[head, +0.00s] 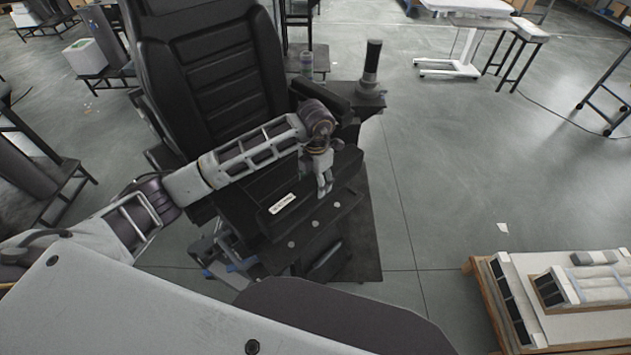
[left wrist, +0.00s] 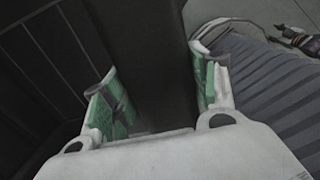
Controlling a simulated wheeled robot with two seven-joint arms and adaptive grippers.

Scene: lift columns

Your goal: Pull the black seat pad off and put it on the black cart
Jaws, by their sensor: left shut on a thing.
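The black seat pad (head: 304,209) lies on the seat of a black chair with a tall ribbed backrest (head: 212,65). The pad has a small white label and several grey dots along its front. My left gripper (head: 325,186) comes down over the pad's right part from above. In the left wrist view my left gripper (left wrist: 157,85) has its green-lined fingers on both sides of a dark upright edge of the pad (left wrist: 148,45), shut on it. My right gripper is out of view. I cannot make out the black cart for certain.
A black armrest (head: 322,95) and a control stick (head: 371,65) stand just behind my left gripper. A wooden-edged pallet with white panels (head: 515,300) is at the lower right. The grey floor (head: 440,180) between is mostly clear.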

